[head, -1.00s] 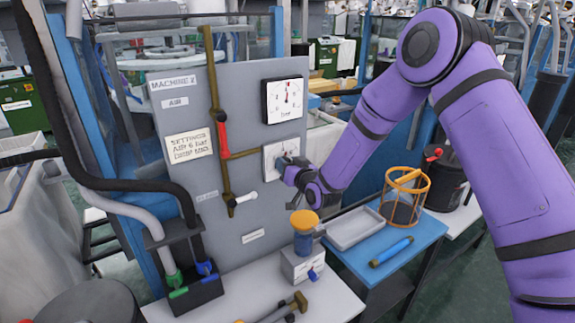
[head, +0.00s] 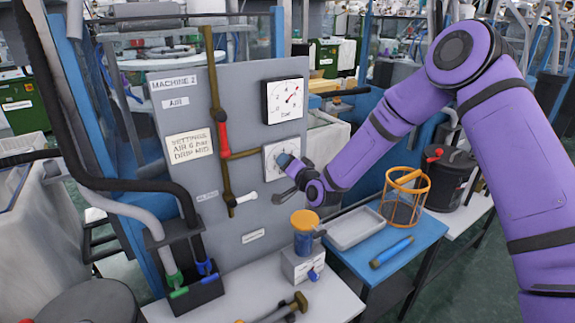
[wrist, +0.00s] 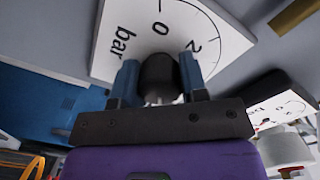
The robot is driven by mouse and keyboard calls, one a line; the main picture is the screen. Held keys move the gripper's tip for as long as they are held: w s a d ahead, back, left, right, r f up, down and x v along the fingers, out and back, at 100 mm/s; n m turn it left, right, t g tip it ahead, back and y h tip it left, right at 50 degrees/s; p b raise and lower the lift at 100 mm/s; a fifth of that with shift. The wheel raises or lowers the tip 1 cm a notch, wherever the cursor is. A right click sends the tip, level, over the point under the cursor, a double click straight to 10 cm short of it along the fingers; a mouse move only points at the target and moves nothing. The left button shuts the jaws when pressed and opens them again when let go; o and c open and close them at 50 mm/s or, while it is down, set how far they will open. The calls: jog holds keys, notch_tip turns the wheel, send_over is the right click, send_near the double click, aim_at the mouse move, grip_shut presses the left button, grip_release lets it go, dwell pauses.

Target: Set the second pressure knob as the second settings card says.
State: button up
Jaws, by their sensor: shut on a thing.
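The grey panel labelled MACHINE 2 (head: 174,82) carries the settings card (head: 190,145), which reads AIR 6 BAR, DRIP MID. The pressure knob's white dial plate (head: 270,152) is below the gauge. In the wrist view the dark pressure knob (wrist: 158,70) stands between my two blue fingers, over the dial plate (wrist: 108,42) marked 0, 2 and bar. My gripper (head: 283,160) is shut on the knob; in the head view the gripper hides it. The gauge (head: 272,112) above has a red needle pointing to the upper right, seemingly near 6.
A brown pipe (head: 213,80) with a red handle and a white-handled valve runs down the panel left of the knob. An orange-capped jar (head: 304,238) stands below. An orange wire basket (head: 420,186), a grey tray (head: 352,230) and a blue tool (head: 391,252) are on the blue table.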

dwell(0.4)
jog(key=o, duration=0.9)
jog(key=shift+s, duration=0.1)
jog(key=v, duration=1)
jog(key=shift+s+d, duration=0.25)
jog(key=shift+d, duration=0.05)
